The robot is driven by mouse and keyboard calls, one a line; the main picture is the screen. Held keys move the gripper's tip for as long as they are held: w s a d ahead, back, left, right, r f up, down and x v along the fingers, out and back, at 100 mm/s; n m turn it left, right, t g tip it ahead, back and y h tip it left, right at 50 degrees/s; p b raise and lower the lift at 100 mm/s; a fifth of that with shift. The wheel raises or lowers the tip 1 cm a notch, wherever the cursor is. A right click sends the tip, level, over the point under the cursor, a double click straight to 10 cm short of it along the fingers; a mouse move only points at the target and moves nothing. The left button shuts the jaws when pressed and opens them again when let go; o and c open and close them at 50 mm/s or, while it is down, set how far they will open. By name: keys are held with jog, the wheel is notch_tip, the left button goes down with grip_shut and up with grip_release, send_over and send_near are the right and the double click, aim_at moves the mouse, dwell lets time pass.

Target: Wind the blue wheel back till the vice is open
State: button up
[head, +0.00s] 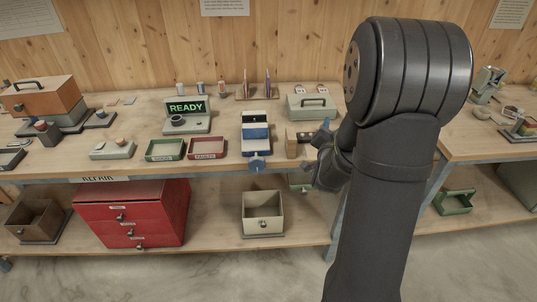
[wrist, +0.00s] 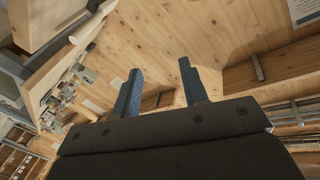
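The blue wheel (head: 257,162) is at the front of the vice, at the bench's front edge in the middle of the head view. My gripper (head: 325,126) is to the right of the wheel and vice, apart from both, partly hidden by my own arm. In the wrist view its two blue fingers (wrist: 160,88) stand apart with nothing between them. The wrist view points toward wooden surfaces and does not clearly show the wheel.
Wooden blocks (head: 292,144) stand just right of the vice. A green tray (head: 165,150) and a red tray (head: 206,148) lie left of it, with a READY display (head: 187,112) behind. A grey lidded box (head: 312,106) stands behind my gripper. A cream bin (head: 263,214) sits below.

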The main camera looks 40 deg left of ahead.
jog(key=a+m+g+y, duration=0.1)
jog(key=a+g, duration=0.3)
jog(key=a, duration=0.6)
notch_tip(320, 180, up, 5)
jog(key=m+g+h, duration=0.7)
jog(key=g+h, duration=0.2)
jog(key=g, duration=0.3)
send_over(257, 157)
notch_tip(257, 157, down, 17)
jog(key=shift+w+d+f, duration=0.1)
jog(key=shift+d, duration=0.05)
jog(key=shift+c, duration=0.4)
grip_shut()
